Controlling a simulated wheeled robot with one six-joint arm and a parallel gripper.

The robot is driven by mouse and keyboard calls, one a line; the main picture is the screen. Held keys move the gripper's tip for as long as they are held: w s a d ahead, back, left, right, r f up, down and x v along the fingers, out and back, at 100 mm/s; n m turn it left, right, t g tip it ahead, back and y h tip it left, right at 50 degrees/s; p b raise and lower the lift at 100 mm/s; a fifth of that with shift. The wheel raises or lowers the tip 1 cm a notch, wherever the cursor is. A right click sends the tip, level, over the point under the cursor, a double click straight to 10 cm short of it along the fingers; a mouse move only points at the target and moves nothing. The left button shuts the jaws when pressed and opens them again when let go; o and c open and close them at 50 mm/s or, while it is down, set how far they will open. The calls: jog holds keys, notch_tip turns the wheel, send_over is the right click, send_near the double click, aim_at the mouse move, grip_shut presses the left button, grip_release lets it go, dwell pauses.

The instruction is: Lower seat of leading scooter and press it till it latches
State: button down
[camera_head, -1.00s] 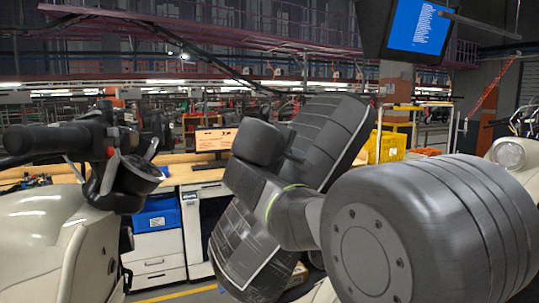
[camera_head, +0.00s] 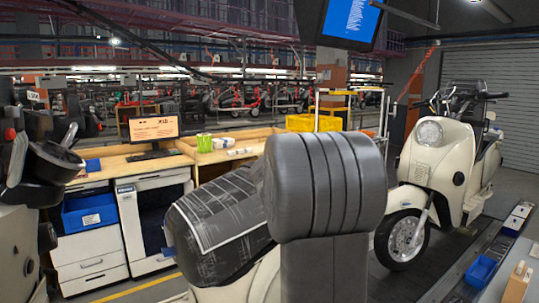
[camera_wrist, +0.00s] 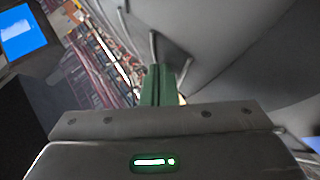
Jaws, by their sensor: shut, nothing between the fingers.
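The dark seat (camera_head: 215,225), wrapped in clear film with a light border line, lies low over the cream scooter body (camera_head: 262,284) in the head view. It looks close to level, but my arm hides its right part, and I cannot see whether it is latched. My gripper's green fingers (camera_wrist: 161,82) are together and empty in the wrist view. A large smooth grey surface (camera_wrist: 225,45) fills the upper right beyond them; I cannot tell what it is or whether they touch it. My arm hides the gripper in the head view.
Another cream scooter (camera_head: 428,150) stands at right beside the conveyor track (camera_head: 455,275). A dark handlebar and mirror (camera_head: 45,150) are close at left. Behind is a workbench (camera_head: 115,160) with a monitor (camera_head: 153,128), drawers and a blue bin (camera_head: 90,212).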

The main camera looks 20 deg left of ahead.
jog(key=w+d+f, duration=0.2)
jog(key=f, duration=0.1)
jog(key=w+d+f+b, duration=0.1)
jog(key=f, duration=0.1)
jog(key=shift+w, duration=0.15)
jog(key=shift+f, duration=0.15)
notch_tip(320, 180, up, 5)
jog(key=p, duration=0.3)
jog(key=shift+a+r+p, duration=0.15)
jog(key=shift+r+p, duration=0.05)
jog(key=shift+p, duration=0.1)
jog(key=s+d+r+p, duration=0.1)
jog(key=s+d+r, duration=0.3)
jog(key=s+r, duration=0.1)
jog(key=shift+s+d+r, duration=0.15)
jog(key=shift+d+r, duration=0.25)
jog(key=shift+r, duration=0.2)
jog(key=shift+f, duration=0.1)
jog(key=w+a+f+b, duration=0.1)
jog(key=f, duration=0.2)
jog(key=w+a+f+b, duration=0.1)
jog(key=w+a+f, duration=0.1)
jog(key=f, duration=0.1)
jog(key=w+a+f+b, duration=0.1)
jog(key=w+a+f, duration=0.1)
jog(key=shift+w+f, duration=0.15)
jog(key=shift+f, duration=0.25)
jog(key=shift+w+d+f+b, duration=0.1)
jog(key=shift+d+f+b, duration=0.05)
jog(key=shift+f+b, duration=0.6)
